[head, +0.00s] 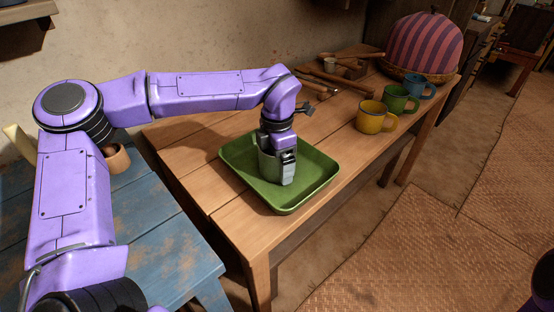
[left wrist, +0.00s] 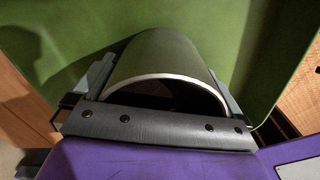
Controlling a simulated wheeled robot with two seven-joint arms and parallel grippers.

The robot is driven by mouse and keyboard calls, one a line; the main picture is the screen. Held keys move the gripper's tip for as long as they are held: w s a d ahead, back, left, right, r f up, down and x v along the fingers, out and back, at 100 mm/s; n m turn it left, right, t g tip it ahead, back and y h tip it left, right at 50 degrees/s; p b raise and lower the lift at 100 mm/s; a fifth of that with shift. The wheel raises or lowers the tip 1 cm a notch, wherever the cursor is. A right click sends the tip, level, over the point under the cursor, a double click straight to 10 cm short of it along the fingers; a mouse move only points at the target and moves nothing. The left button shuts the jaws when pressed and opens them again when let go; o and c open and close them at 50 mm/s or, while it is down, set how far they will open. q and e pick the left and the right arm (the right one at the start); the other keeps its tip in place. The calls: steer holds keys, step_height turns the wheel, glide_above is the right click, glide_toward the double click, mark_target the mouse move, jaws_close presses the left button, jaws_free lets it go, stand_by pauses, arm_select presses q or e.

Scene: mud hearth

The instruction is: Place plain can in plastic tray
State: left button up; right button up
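The plain can (head: 268,166) is a grey-green cylinder with a pale rim. It stands in the green plastic tray (head: 322,184), near the tray's middle, and looks upright. The tray lies on the wooden table. My left gripper (head: 279,168) reaches down over the can with a finger on either side. In the left wrist view the can (left wrist: 165,60) fills the space between the two fingers, which look pressed to its sides, with the green tray (left wrist: 270,45) behind it. Whether the can's base touches the tray is hidden. My right gripper is out of view.
On the wooden table (head: 215,200), yellow (head: 372,117), green (head: 398,100) and blue (head: 418,86) mugs stand right of the tray. Wooden utensils (head: 325,76) and a striped dome (head: 425,43) are behind. A blue table (head: 150,225) holds a brown cup (head: 117,158).

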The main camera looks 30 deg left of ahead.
arm_select(q)
step_height(320, 180, up, 12)
steer(key=p, duration=0.2)
steer(key=shift+r, duration=0.2)
stand_by(1.2)
